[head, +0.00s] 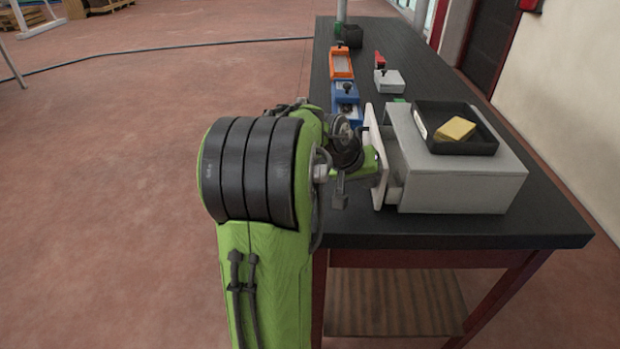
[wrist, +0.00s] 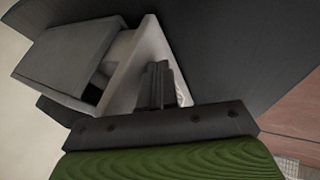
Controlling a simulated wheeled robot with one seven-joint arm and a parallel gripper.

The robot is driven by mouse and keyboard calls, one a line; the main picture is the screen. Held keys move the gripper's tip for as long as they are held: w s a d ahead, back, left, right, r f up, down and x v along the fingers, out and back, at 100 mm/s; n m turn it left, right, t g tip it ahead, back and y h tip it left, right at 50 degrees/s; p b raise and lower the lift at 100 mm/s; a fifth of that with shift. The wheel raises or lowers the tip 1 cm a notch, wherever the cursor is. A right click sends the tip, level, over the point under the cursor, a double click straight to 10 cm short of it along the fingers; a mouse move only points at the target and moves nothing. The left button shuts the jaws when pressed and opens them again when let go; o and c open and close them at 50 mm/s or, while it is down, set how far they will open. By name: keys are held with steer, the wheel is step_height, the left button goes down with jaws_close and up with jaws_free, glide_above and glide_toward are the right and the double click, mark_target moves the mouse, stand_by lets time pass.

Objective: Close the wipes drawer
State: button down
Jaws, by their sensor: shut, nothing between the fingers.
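The wipes drawer is in a grey cabinet (head: 460,170) near the front end of the dark table. Its pale front panel (head: 380,170) stands out from the cabinet on the left, with a gap showing, so the drawer is partly open. In the wrist view the panel (wrist: 142,62) stands apart from the cabinet (wrist: 65,58). My gripper (wrist: 157,85) is shut and empty, with its fingers right at the outer face of the panel. I cannot tell whether they touch it. In the head view my arm hides part of the gripper.
A black tray (head: 455,142) with a yellow sponge (head: 455,129) sits on the cabinet. Orange (head: 341,64) and blue (head: 346,110) fixtures and a grey block (head: 390,82) lie farther back on the table (head: 440,229). Open floor lies to the left.

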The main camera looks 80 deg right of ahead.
steer(key=shift+s+d, duration=0.25)
steer(key=shift+s, duration=0.8)
steer(key=shift+s+d, duration=0.2)
steer(key=shift+s, duration=0.85)
